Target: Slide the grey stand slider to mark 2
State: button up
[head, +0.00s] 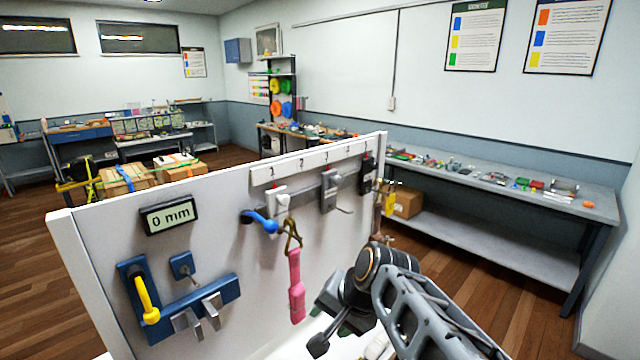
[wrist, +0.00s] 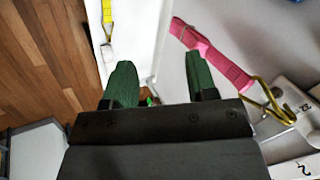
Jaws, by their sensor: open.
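The grey slider (head: 328,191) sits on the grey rail (head: 308,196) of the upright board, under the middle of the numbered strip (head: 312,160) and right of mark 2 (head: 300,162). A white slider (head: 278,198) is left of it, near mark 1, and a black slider (head: 367,174) is at the right end. My gripper (head: 322,322) is low in front of the board, below the grey slider and apart from it. In the wrist view its green fingers (wrist: 161,80) are open with nothing held between them. The grey slider cannot be made out in the wrist view.
A pink strap (head: 296,287) hangs from a brass hook (head: 292,236) left of my gripper; it also shows in the wrist view (wrist: 215,50). A blue handle (head: 262,222) juts out near the white slider. A display (head: 169,214) reads 0 mm. Blue brackets (head: 190,298) are lower left.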

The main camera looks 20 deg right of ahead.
jog(key=w+d+r+m+t+y+b, duration=0.1)
jog(key=w+d+r+m+t+y, duration=0.25)
jog(key=w+m, duration=0.4)
jog(key=m+t+b, duration=0.2)
jog(key=m+t, duration=0.6)
jog(key=m, duration=0.6)
send_near(339, 180)
jog(key=shift+m+y, duration=0.45)
jog(key=p+x, duration=0.4)
jog(key=x, duration=0.4)
jog(key=shift+w+d, duration=0.15)
jog(key=shift+w, duration=0.05)
jog(key=shift+w+a+f, duration=0.15)
jog(key=shift+w+a, duration=0.05)
jog(key=shift+w, duration=0.25)
grip_shut()
